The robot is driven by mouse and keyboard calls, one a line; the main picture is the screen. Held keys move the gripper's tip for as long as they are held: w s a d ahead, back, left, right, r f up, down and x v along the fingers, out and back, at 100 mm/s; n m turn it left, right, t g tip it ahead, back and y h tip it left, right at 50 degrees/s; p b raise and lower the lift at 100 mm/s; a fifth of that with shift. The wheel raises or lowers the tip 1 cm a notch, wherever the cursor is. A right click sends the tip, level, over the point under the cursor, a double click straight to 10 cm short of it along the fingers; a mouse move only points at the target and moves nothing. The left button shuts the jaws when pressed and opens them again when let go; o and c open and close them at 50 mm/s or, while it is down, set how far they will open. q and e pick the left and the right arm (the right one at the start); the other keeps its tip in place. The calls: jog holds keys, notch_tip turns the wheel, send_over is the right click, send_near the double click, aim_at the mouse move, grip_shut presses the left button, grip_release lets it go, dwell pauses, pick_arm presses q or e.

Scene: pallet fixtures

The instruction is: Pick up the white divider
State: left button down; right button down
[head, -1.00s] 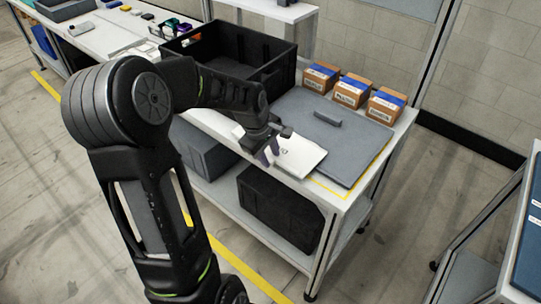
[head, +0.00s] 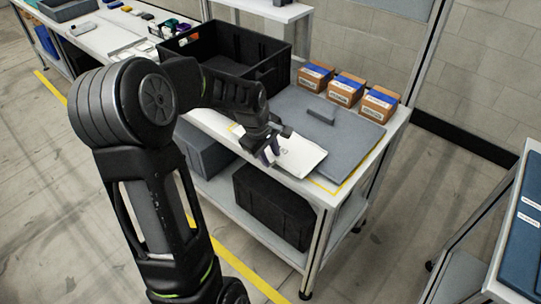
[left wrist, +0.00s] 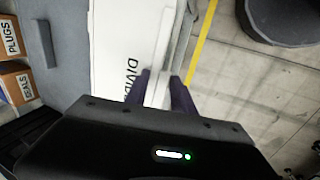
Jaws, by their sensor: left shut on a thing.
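The white divider (head: 302,157) lies flat at the front edge of the workbench, partly on the grey pad, in the head view. In the left wrist view the white divider (left wrist: 122,45) shows part of a printed word reading "DIVID". My left gripper (head: 272,153) is at its left end, shut on the divider's edge. In the left wrist view the fingers of the left gripper (left wrist: 158,90) stand on either side of that edge. My right gripper is not in view.
A grey pad (head: 345,148) with a raised handle covers the right of the bench. Three brown boxes (head: 346,88) stand behind it. A black crate (head: 270,62) stands to the left. Dark bins (head: 270,210) sit on the lower shelf.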

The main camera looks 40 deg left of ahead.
pick_arm(q)
jog(key=shift+d, duration=0.15)
jog(key=c, duration=1)
grip_release()
jog(key=v, duration=0.7)
jog(key=shift+r+b, duration=0.35)
jog(key=shift+b, duration=0.05)
jog(key=shift+s, duration=0.1)
